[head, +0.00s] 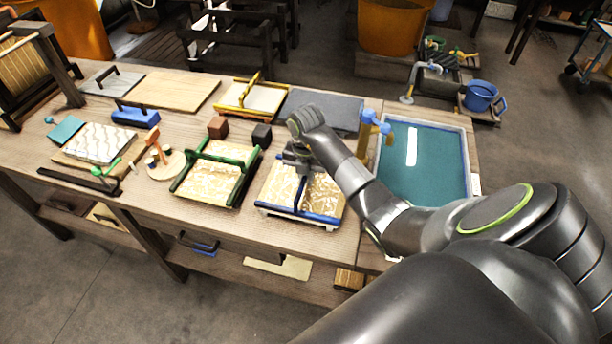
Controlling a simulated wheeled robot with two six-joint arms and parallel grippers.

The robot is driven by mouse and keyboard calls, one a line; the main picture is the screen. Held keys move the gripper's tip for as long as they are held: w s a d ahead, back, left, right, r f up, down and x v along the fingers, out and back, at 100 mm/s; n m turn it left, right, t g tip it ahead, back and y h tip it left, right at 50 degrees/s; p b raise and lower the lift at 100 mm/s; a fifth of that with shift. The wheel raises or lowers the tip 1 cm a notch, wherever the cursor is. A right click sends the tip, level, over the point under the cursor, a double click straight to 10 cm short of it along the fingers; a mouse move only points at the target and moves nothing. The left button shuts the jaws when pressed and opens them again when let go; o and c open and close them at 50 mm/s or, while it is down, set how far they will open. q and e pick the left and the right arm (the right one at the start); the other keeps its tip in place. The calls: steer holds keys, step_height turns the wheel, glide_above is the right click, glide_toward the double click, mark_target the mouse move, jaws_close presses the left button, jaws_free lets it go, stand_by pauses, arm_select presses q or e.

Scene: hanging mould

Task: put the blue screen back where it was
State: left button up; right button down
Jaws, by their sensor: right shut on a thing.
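The blue screen (322,218) has a blue frame and a blue handle bar across a pale, patterned surface. It is near the front edge of the wooden table (222,222), over a white-edged base; I cannot tell whether it rests on it or is just above. My right gripper (299,172) reaches down over the screen's back part and is shut on its handle; the fingertips are partly hidden. My right arm covers the screen's back right corner. My left gripper is not in view.
A green-framed screen (243,180) stands close to the left. A water vat (433,158) is to the right, behind my arm. A yellow-framed screen (237,112) and a dark grey slab (340,108) are behind. Dark and brown blocks (262,135) stand between.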

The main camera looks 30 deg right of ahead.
steer(key=shift+f, duration=0.25)
steer(key=c, duration=1.5)
jaws_free()
steer(key=shift+r, duration=0.1)
steer(key=shift+r, duration=0.45)
step_height(320, 180, up, 5)
steer(key=shift+f+b, duration=0.1)
steer(key=shift+b, duration=0.3)
step_height(320, 180, up, 5)
steer(key=p, duration=0.5)
steer(key=shift+r+p, duration=0.95)
steer(key=shift+p, duration=0.05)
